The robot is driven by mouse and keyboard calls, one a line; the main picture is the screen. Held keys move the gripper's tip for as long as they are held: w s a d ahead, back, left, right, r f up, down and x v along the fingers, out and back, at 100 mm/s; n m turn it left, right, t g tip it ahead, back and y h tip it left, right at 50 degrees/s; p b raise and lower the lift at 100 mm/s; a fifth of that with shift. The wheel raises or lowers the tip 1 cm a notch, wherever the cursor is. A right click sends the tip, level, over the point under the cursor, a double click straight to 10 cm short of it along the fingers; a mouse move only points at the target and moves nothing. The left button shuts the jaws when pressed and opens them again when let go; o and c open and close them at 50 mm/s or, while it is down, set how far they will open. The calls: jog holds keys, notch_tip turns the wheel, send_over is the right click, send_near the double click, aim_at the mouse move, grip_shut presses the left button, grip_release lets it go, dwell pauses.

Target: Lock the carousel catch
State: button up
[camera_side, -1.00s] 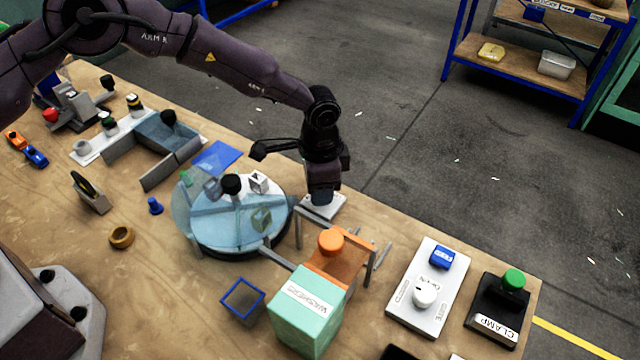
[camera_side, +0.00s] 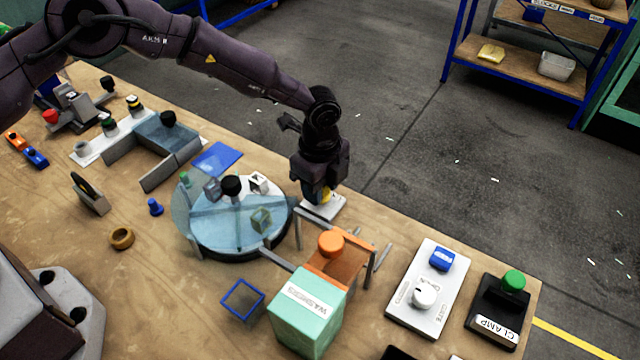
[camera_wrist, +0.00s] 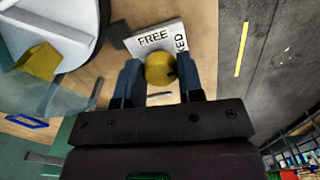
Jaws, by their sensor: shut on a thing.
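The carousel catch shows in the wrist view as a round yellow knob (camera_wrist: 159,70) on a pale plate (camera_wrist: 146,38) lettered "FREE", with a second word partly hidden that ends in "KED". In the side view the plate (camera_side: 333,209) sits just right of the carousel (camera_side: 215,240), a round turntable with clear bluish walls. My gripper (camera_wrist: 160,80) is shut on the knob, one blue-grey finger on each side. In the side view my gripper (camera_side: 322,192) points down over the plate and hides most of the knob (camera_side: 325,196).
An orange-knobbed frame (camera_side: 331,243) and a green "WASHERS" box (camera_side: 306,312) stand in front of the catch. A white switch panel (camera_side: 428,288) and a black "CLAMP" block (camera_side: 498,309) are to the right. The table's back edge lies close behind the catch.

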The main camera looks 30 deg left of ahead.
jog(key=shift+d+r+m, duration=0.1)
jog(key=shift+m, duration=0.5)
jog(key=o, duration=0.9)
notch_tip(320, 180, up, 13)
jog(key=shift+f, duration=0.1)
dwell(0.5)
